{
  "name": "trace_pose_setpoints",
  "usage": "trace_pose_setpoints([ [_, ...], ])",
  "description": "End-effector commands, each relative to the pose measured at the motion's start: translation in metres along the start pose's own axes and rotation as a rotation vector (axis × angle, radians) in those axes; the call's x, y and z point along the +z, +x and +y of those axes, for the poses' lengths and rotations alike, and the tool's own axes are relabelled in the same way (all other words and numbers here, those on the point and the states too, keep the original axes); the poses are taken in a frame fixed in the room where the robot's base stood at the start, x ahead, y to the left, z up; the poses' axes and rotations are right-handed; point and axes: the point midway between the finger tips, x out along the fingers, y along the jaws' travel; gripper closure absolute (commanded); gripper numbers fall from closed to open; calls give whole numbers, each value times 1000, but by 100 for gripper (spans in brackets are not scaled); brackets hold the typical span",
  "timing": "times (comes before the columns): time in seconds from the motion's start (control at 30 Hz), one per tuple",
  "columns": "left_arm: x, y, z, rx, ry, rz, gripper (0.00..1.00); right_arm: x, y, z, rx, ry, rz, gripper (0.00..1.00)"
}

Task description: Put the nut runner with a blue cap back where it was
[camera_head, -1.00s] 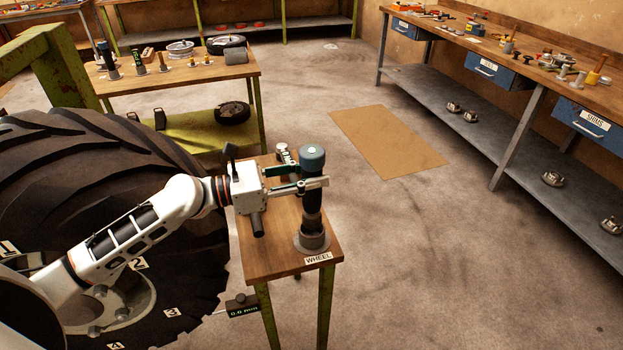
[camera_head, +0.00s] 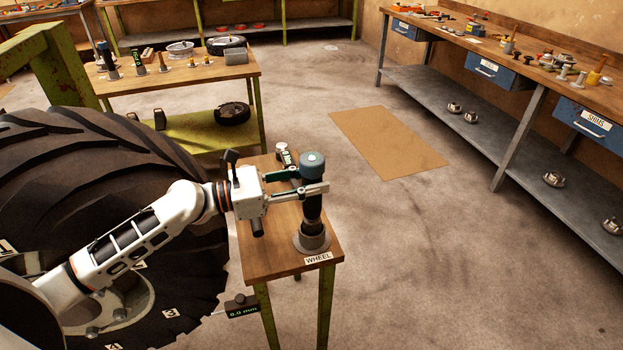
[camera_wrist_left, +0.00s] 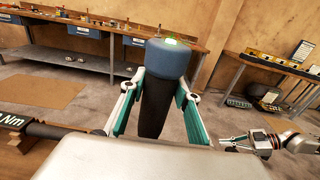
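The nut runner with a blue cap (camera_head: 312,205) stands upright, its lower end in a round grey holder (camera_head: 312,242) on the small wooden table (camera_head: 265,262) by the WHEEL label (camera_head: 318,258). My left gripper (camera_head: 312,187) is shut on its dark body just below the cap. In the left wrist view the blue-grey cap (camera_wrist_left: 169,57) rises above the two fingers, which press on both sides of the body. The lower end inside the holder is hidden. My right gripper (camera_wrist_left: 248,141) shows small at the right of the left wrist view; its finger opening is unclear.
A large tyre (camera_head: 110,165) stands close to the table's left. A dark tool with an Nm display (camera_wrist_left: 25,126) lies near the left gripper. A gauge (camera_head: 242,307) reads 0.0 mm.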

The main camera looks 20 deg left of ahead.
Motion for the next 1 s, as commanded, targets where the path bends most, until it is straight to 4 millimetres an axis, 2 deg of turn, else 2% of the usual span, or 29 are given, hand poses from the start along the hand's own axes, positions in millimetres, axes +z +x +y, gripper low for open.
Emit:
trace_pose_setpoints([
  [0.5, 2, 0, 0, 0, 1, -1, 55, 2, 0, -1, -1, 0, -4, 100],
  [0.7, 17, -2, 0, 0, 3, -1, 55, -8, -6, 1, -1, -1, -3, 100],
  [0.8, 9, -23, 1, 2, 0, 4, 55, -2, -1, 0, 0, 0, 2, 100],
  [1.0, 8, -66, -1, 0, -1, 5, 55, 12, 6, -2, -2, 1, -5, 100],
])
